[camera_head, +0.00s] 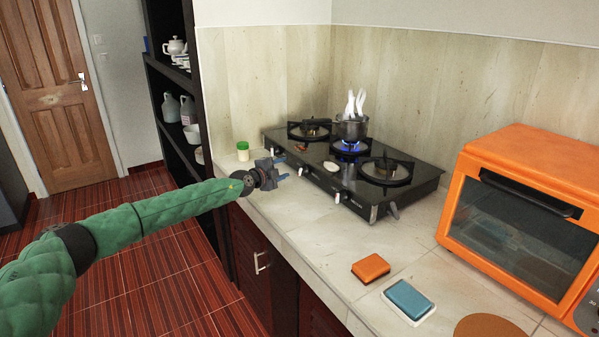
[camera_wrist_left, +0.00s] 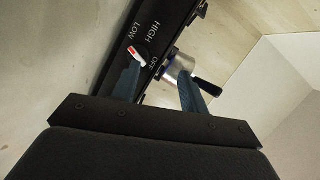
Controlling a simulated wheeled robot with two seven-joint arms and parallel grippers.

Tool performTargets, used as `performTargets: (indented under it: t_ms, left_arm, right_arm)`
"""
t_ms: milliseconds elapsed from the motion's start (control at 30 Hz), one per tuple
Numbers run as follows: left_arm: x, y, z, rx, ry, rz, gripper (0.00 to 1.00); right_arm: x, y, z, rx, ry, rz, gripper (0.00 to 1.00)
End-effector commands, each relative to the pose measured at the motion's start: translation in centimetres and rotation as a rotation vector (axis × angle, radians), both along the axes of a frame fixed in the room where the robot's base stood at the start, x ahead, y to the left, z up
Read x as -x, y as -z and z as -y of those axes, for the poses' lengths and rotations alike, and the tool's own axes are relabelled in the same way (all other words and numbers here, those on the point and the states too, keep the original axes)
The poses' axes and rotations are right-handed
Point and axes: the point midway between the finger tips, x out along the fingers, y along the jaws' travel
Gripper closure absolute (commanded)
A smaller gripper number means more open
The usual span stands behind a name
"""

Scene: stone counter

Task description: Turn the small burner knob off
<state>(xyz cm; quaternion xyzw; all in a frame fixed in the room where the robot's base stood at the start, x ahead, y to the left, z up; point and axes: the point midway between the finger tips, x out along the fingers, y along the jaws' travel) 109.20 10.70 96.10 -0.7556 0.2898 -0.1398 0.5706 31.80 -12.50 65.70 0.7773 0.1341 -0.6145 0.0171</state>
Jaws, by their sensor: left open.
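The black three-burner stove (camera_head: 318,172) stands on the counter, with white knobs along its front; one front knob (camera_head: 337,197) shows in the middle. The middle burner (camera_head: 350,147) has a blue flame under a steaming metal pot (camera_head: 351,128). My left gripper (camera_head: 279,165) is open by the stove's left front end. In the left wrist view, a white knob with a red mark (camera_wrist_left: 136,54) sits on the black panel by the words LOW, HIGH and OFF. One fingertip of my left gripper (camera_wrist_left: 160,75) overlaps it from below; contact is unclear. The other finger is apart.
A green-lidded jar (camera_head: 242,151) stands left of the stove. An orange oven (camera_head: 525,210) stands to its right. An orange sponge (camera_head: 370,268) and a blue sponge (camera_head: 408,299) lie on the front counter. Bare counter (camera_head: 315,237) lies before the stove.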

Motion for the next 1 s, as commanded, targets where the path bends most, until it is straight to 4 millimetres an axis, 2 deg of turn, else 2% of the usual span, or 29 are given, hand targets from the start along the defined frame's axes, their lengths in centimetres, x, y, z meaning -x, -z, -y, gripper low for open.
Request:
performTargets:
  t_ms: [133,367,1000]
  left_arm:
    - [1.1,1.9,0.9,0.070,0.040,-0.188,0.56]
    - [1.2,2.2,1.2,0.146,0.028,-0.264,0.56]
    - [-3.6,3.6,5.5,0.150,0.027,-0.263,0.56]
  right_arm:
    - [-0.1,0.0,0.0,-0.002,0.002,0.008,0.64]
    - [-0.2,0.1,-0.1,-0.004,0.001,0.010,0.64]
    - [-1.1,3.1,-2.7,-0.065,-0.019,0.075,0.64]
